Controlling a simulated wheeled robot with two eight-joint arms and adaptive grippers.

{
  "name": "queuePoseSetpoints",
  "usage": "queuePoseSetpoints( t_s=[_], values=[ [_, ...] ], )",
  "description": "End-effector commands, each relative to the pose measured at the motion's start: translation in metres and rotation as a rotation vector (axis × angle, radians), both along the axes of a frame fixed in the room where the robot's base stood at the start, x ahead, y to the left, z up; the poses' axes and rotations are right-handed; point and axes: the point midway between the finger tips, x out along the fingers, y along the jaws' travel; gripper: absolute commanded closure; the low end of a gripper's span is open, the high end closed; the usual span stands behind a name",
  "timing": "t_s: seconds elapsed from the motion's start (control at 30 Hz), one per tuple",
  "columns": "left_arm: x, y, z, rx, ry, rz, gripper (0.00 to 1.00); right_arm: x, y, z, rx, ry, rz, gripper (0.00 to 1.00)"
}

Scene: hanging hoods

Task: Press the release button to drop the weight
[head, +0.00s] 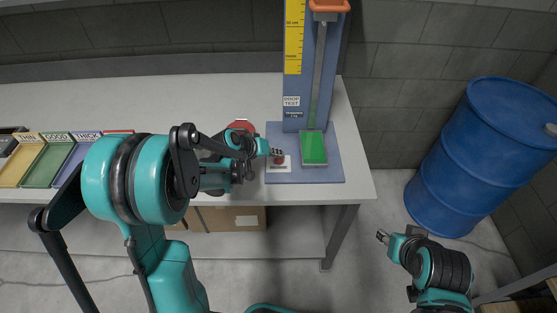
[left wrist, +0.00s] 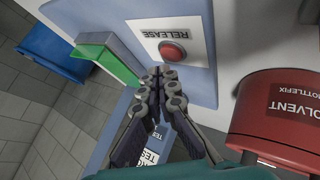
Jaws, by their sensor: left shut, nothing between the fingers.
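The red release button (head: 279,161) sits on a small white plate at the front left of the blue drop-test stand's base (head: 331,172). In the left wrist view the round red button (left wrist: 172,51) lies beside the word RELEASE, just beyond my fingertips. My left gripper (head: 277,153) is shut and empty, with its tips close to the button; contact cannot be told. It also shows in the left wrist view (left wrist: 160,76). An orange piece (head: 329,6), perhaps the weight, is high on the stand above the green pad (head: 314,148). My right gripper (head: 383,237) is away from the table, its fingers too small to read.
A red solvent can (left wrist: 278,118) stands close to the left gripper; its top shows in the head view (head: 240,126). Coloured trays (head: 47,164) lie at the table's left. A blue barrel (head: 483,155) stands right of the table.

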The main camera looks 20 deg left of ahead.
Motion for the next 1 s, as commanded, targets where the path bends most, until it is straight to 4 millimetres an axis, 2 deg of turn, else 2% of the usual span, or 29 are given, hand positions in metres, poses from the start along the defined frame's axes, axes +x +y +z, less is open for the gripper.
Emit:
queuePoseSetpoints(
  t_s=[0.3,1.0],
  values=[
    [0.000,0.000,-0.009,0.000,0.000,0.000,1.00,0.000,0.000,-0.009,0.000,0.000,0.000,0.60],
    [0.000,0.000,-0.012,0.000,0.000,0.000,1.00,0.000,0.000,-0.012,0.000,0.000,0.000,0.60]
  ],
)
